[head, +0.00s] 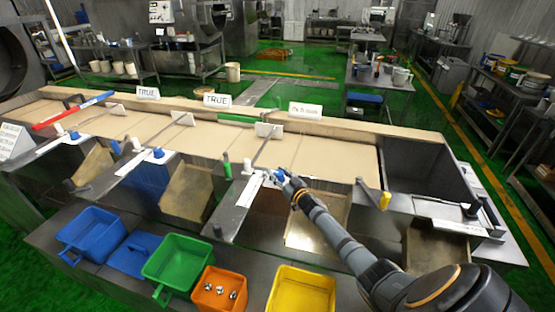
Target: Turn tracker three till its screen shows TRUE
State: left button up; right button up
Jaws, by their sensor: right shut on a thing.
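Three white screens stand along the back of the conveyor bench. The left screen (148,92) seems to read TRUE, though blurred. The middle screen (217,100) reads TRUE. The right screen (305,109) shows a longer text that is too small to read, and it does not look like TRUE. My right arm comes in from the lower right. My right gripper (275,178) is shut at the steel ledge by the third station from the left; the small part in its fingers is mostly hidden, apparently this station's knob. My left gripper is not in view.
Below stand a blue bin (92,232), a green bin (177,262), an orange bin with metal pieces (219,306) and a yellow bin (300,292).

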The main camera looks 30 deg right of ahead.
jog(key=shift+d+r+n+y, duration=0.1)
jog(key=shift+r+n+y, duration=0.2)
jog(key=shift+r+y, duration=0.15)
jog(key=shift+f+n+y+p, duration=0.2)
jog(key=shift+n+y+p, duration=0.1)
jog(key=shift+y, duration=0.05)
jog(key=shift+f+n+y+b, duration=0.3)
jog(key=shift+n+y+b, duration=0.2)
jog(key=shift+y, duration=0.4)
jog(key=shift+f+n+g+y+b, duration=0.15)
jog(key=shift+n+g+y+b, duration=0.35)
jog(key=shift+n+y+b, duration=0.5)
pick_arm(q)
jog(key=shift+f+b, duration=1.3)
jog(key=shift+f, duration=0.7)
pick_arm(e)
jog(key=shift+s+n+g+y, duration=0.1)
jog(key=shift+n+g+y, duration=0.35)
jog(key=shift+y, duration=0.75)
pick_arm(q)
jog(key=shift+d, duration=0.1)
pick_arm(e)
jog(key=o, duration=1.2)
jog(key=shift+s, duration=0.1)
